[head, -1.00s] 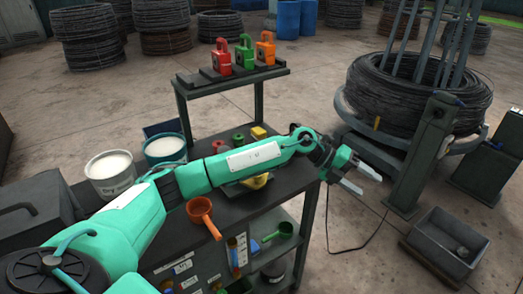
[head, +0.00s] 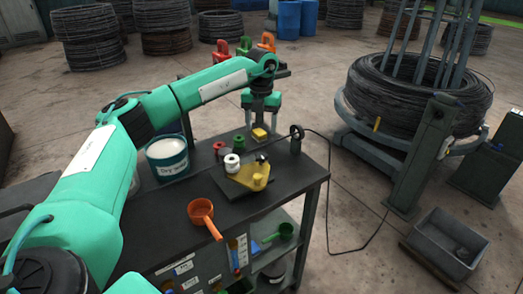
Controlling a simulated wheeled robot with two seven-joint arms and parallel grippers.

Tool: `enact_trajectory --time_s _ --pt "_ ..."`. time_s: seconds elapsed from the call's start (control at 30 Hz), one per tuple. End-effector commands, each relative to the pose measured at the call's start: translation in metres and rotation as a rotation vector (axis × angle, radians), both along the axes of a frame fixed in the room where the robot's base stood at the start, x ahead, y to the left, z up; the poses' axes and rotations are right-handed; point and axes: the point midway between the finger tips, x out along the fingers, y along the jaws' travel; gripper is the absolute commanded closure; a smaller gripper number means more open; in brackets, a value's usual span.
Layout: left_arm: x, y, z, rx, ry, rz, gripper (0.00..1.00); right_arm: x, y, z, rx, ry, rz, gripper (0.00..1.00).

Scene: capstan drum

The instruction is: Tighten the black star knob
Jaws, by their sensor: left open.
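A yellow fixture (head: 252,178) sits on a dark plate on the bench top. A small black part (head: 262,157) on its upper side looks like the black star knob; it is too small to make out its shape. My left gripper (head: 261,121) points down with its two fingers apart and empty. It is behind the yellow fixture in the picture, above a small yellow block (head: 259,134), and apart from the black part. My right gripper is not in view.
On the dark bench (head: 165,222) are a white spool (head: 232,163), green and red spools, a teal bucket (head: 167,160) and an orange ladle (head: 202,211). A black ringed object (head: 297,131) stands at the bench's right edge. Padlock-like red, green and orange pieces stand behind my arm.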

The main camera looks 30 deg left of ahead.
Motion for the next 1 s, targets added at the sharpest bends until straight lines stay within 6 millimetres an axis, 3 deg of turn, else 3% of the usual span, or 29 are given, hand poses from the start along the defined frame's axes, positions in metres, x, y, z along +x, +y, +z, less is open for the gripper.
enact_trajectory --time_s 0.3,0.5,0.93,1.0 --pt "-0.001 -0.001 -0.066 -0.002 0.004 0.000 0.39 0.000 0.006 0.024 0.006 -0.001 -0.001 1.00" --pt "0.000 -0.001 -0.095 -0.002 0.002 0.000 0.39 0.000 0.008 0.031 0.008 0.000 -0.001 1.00" --pt "0.000 -0.001 -0.107 -0.003 -0.001 -0.001 0.39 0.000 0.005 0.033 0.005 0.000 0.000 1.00" --pt "0.000 -0.001 -0.107 -0.003 -0.001 -0.001 0.51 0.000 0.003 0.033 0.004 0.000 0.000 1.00"
